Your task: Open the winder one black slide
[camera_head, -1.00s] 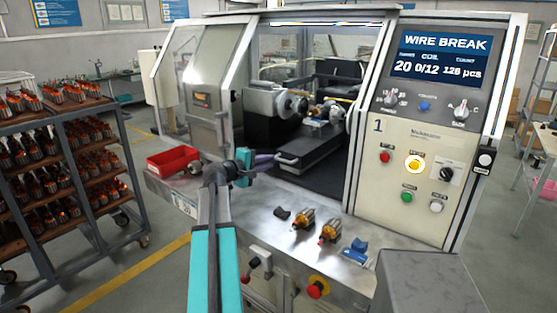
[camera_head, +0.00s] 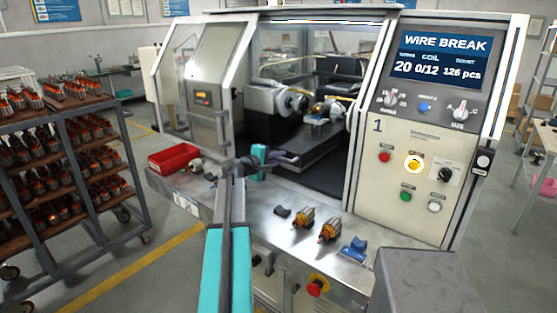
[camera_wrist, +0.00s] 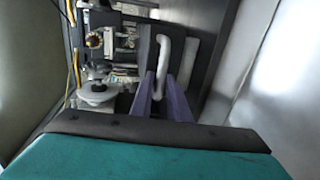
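The winder (camera_head: 226,205) is a large grey and white machine with the number 1 on its panel. Its black slide (camera_head: 325,150) is a long dark block inside the open bay; it also shows in the wrist view (camera_wrist: 147,50). A white bar handle (camera_wrist: 163,60) is on the slide's front. My gripper (camera_head: 292,158) is at the slide's front end and covers the handle in the head view. In the wrist view its purple fingers (camera_wrist: 161,80) stand apart, with the handle's near end between them. I cannot tell whether they touch it.
A red tray (camera_head: 173,158) stands on the winder's left ledge. Two copper-wound armatures (camera_head: 303,218) and a blue holder (camera_head: 354,248) lie on the front ledge. A rack of armatures (camera_head: 70,150) stands at left. The lit screen (camera_head: 443,58) reads WIRE BREAK.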

